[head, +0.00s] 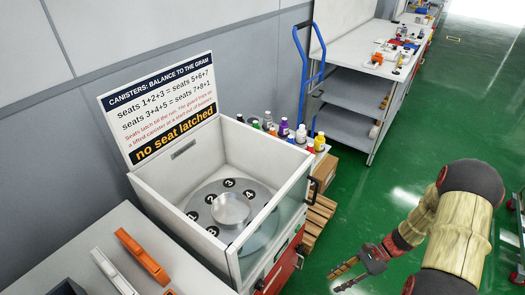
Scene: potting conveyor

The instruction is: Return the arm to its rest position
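My arm reaches down the right side of the head view, tan with black and red joints. My gripper (333,283) hangs low over the green floor, to the right of the balance cabinet (160,200). Its two fingers point left and stand apart, with nothing visible between them. The gripper appears clear of the cabinet and touches nothing that I can see. Inside the cabinet is a grey disc (262,205) with numbered seats and a round metal dish (231,209) at its middle. No canister shows on the visible seats.
A sign (160,108) reads "no seat latched". Orange (142,257) and white (112,272) handled pieces lie at left. A blue-handled cart (310,60) and workbench (350,90) stand farther back. Green floor (400,170) is open between.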

